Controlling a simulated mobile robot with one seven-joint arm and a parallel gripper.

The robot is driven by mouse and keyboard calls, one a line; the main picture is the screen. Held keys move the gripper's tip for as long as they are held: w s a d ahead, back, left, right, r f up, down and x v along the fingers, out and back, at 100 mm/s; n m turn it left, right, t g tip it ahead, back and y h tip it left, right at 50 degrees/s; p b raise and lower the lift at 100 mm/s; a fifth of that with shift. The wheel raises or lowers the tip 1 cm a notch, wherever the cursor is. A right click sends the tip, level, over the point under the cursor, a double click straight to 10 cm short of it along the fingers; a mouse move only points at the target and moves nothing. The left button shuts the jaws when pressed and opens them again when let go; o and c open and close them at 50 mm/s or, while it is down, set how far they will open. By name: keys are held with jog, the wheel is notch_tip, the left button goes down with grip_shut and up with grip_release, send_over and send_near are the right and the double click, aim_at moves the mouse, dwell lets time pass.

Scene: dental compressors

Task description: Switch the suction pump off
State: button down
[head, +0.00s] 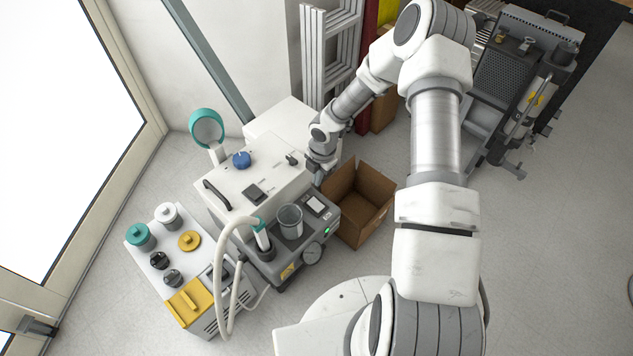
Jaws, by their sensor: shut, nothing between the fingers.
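The suction pump appears to be the grey unit (283,268) with a white hose (229,285), a clear jar (290,221) and a round gauge (312,252). A small green light (327,230) glows on its right side. Behind it stands a white cabinet (238,183) with a blue knob (242,159), a black handle, a dark square panel and a small black lever (292,159). I cannot tell which control is the pump's switch. My gripper (316,174) is shut and empty at the cabinet's right end, above the pump's far side. Its fingertips are small and partly hidden; contact is unclear.
An open cardboard box (358,204) stands right of the pump. A unit with teal, white and yellow caps (160,262) stands at the left. A ladder (330,50) leans behind. Dark machinery (505,85) is at the back right. The right floor is clear.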

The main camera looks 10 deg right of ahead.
aim_at(313, 201)
jog(key=f+b, duration=0.1)
jog(key=f, duration=0.2)
jog(key=f+b, duration=0.1)
jog(key=f, duration=0.3)
jog(key=w+f+b, duration=0.1)
jog(key=f, duration=0.3)
jog(key=shift+w+a+f+b, duration=0.1)
jog(key=shift+a+f+b, duration=0.15)
jog(key=shift+a+b, duration=0.15)
